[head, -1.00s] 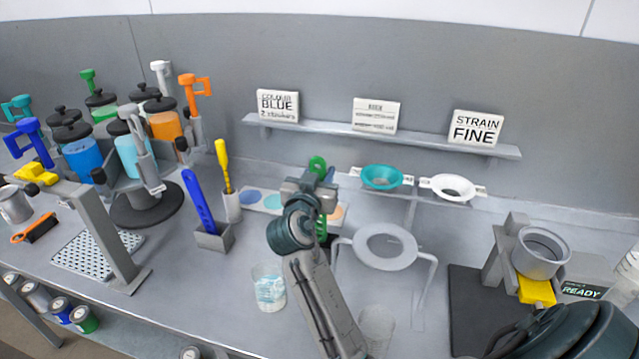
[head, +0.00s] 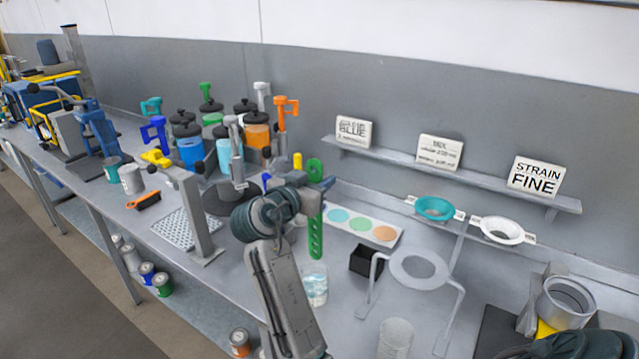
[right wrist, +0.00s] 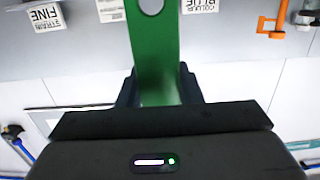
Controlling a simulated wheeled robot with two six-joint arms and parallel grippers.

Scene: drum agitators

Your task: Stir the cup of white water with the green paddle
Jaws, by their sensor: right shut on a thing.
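My right gripper (head: 315,190) is shut on the green paddle (head: 315,235), a flat strip with holes that hangs roughly upright, its round-holed top showing above the fingers. In the right wrist view the green paddle (right wrist: 154,45) stands between the two dark fingers. The cup of white water (head: 315,289) is a clear cup on the bench with pale liquid in it. The paddle's lower end is just above or behind the cup's rim in the head view; I cannot tell whether it is over the opening. My left gripper is not in view.
A grey ring stand (head: 419,266) and a clear empty-looking cup (head: 395,338) stand right of the cup. A black box (head: 366,260) is behind. A perforated tray (head: 185,232) and post lie left. My forearm covers part of the bench.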

